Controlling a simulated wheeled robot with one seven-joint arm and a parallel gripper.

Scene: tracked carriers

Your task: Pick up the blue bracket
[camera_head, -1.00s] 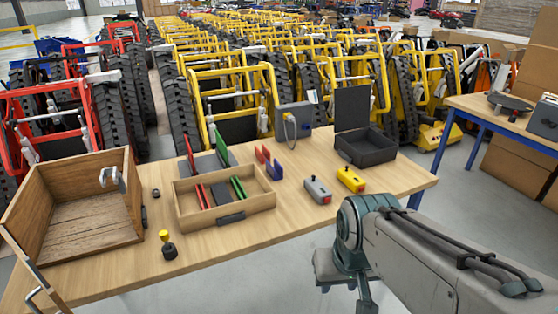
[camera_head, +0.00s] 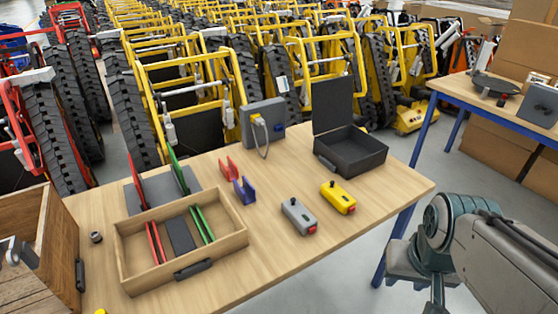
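The blue bracket (camera_head: 244,190) is a small U-shaped piece standing upright on the wooden table (camera_head: 275,260). It stands just right of the wooden tray and in front of a similar red bracket (camera_head: 229,169). The two brackets look close together; nothing covers the blue one. My arm reaches in at the lower right, beyond the table's right side and well away from the bracket. My gripper's fingers cannot be made out; the arm's end runs out of the bottom of the picture.
A wooden tray (camera_head: 128,252) holding red, dark and green plates lies left of the bracket. Grey (camera_head: 298,215) and yellow (camera_head: 338,197) control boxes stand to its right. Behind are a grey box with a cable (camera_head: 263,125) and an open black case (camera_head: 350,150). The front right tabletop is bare.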

